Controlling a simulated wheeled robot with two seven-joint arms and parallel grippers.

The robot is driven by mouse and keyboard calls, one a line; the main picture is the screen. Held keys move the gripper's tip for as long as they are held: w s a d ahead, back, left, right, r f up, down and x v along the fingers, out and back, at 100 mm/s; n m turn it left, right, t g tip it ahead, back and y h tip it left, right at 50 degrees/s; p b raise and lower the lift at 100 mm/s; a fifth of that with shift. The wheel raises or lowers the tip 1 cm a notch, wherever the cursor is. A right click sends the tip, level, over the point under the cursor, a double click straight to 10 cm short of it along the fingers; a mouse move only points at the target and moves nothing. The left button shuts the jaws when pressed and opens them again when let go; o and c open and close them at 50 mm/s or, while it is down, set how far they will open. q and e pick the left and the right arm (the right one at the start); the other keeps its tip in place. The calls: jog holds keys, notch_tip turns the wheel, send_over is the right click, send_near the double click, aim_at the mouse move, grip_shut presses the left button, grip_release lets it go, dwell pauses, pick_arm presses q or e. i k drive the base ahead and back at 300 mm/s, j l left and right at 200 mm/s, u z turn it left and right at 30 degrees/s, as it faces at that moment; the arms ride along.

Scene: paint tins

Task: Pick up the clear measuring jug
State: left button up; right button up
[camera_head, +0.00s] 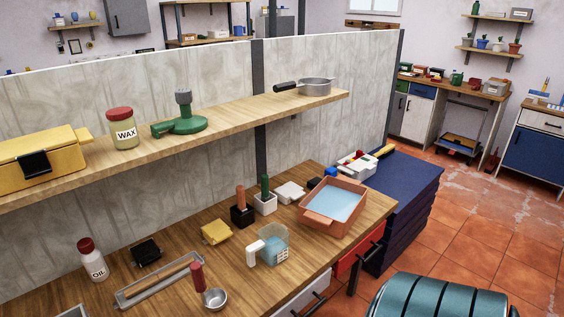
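The clear measuring jug (274,245) stands on the wooden workbench (170,250), right of the middle of its length. It looks see-through with a pale blue tint, has white marks on its side and a white handle on its left side. It appears upright, and nothing covers it. Neither of my grippers shows in the head view.
An orange tray with blue inside (306,216) stands right of the jug. A yellow block (216,232) is to its left, and a red-handled ladle (214,299) lies nearer. Black and white holders (265,205) stand behind. A shelf (230,112) overhangs the bench's back.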

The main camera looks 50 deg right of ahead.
aim_at(273, 245)
jog(key=z, duration=1.6)
